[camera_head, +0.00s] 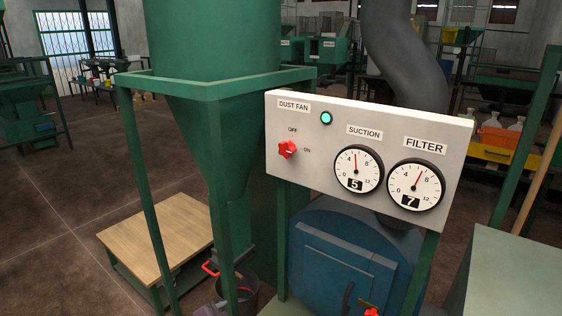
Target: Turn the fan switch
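The fan switch is a red star-shaped knob (287,149) on the left part of a light grey control panel (390,121). The word OFF stands above the knob and ON to its right. I cannot tell clearly which word the knob points to. A DUST FAN label (293,106) sits above, and a teal lamp (326,118) that looks lit is to its right. Neither of my grippers shows in the head view, and nothing touches the knob.
The panel also carries a SUCTION gauge (356,169) and a FILTER gauge (415,185). A green hopper frame (151,200) stands left of the panel, a blue drum (340,262) below it. A wooden-topped platform (160,236) is at lower left. The space before the knob looks clear.

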